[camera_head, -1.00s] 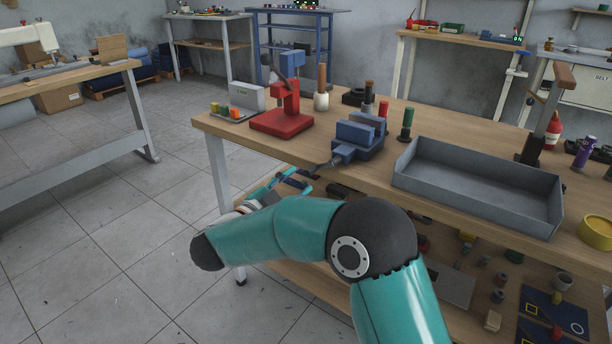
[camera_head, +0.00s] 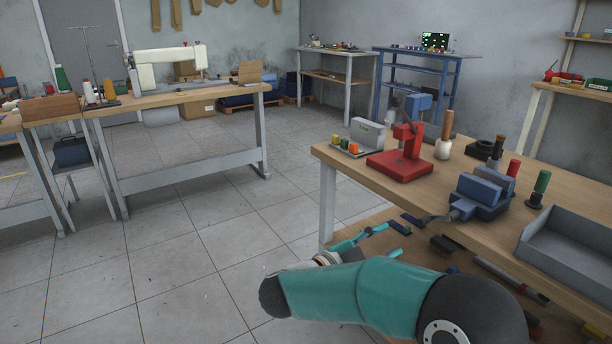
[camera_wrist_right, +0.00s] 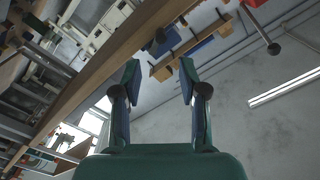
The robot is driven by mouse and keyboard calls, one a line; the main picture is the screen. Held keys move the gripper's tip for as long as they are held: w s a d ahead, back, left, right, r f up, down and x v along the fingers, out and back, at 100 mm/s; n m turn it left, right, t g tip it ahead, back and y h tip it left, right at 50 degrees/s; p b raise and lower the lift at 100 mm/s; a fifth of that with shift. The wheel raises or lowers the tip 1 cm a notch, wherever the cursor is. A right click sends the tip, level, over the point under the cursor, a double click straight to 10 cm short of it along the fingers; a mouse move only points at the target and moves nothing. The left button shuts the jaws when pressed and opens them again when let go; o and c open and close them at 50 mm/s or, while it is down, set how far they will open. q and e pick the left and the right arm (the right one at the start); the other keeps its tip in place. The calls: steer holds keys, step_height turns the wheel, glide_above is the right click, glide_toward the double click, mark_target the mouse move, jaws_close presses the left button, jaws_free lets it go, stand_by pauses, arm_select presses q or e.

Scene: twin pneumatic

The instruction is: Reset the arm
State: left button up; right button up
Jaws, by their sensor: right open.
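My right arm comes in from the lower right of the head view, with its teal links bent beside the wooden workbench (camera_head: 345,160). My right gripper (camera_head: 392,239) is small and partly hidden there, low beside the bench's near edge. In the right wrist view the two fingers of my right gripper (camera_wrist_right: 159,72) stand well apart, with nothing between them. My left arm and gripper are not in view.
The bench carries a red press (camera_head: 400,165), a blue vise (camera_head: 482,194) and a grey tray (camera_head: 570,250) close to my arm. A sewing table (camera_head: 190,95) stands at the left. The tiled floor (camera_head: 190,240) between is clear.

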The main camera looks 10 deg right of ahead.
steer(key=d+f+n+t+y, duration=0.1)
steer(key=d+f+n, duration=0.2)
steer(key=d+f, duration=0.35)
steer(key=d+f+n+y, duration=0.1)
steer(key=d+f+n, duration=0.25)
steer(key=f, duration=0.65)
step_height(320, 180, down, 13)
steer(key=a+n+t+y, duration=0.2)
steer(key=n+y, duration=0.2)
steer(key=y, duration=0.2)
steer(key=s+a+f+n+g+y, duration=0.3)
steer(key=s+a+f+n+y, duration=0.3)
steer(key=s+a+f, duration=0.5)
steer(key=s+a+f+n+g+y, duration=0.3)
steer(key=s+a+g+y, duration=0.5)
steer(key=s, duration=0.7)
step_height(320, 180, up, 27)
steer(key=a+t+h+p, duration=0.1)
steer(key=p, duration=2.6)
steer(key=shift+w+t, duration=0.3)
steer(key=shift+t, duration=0.1)
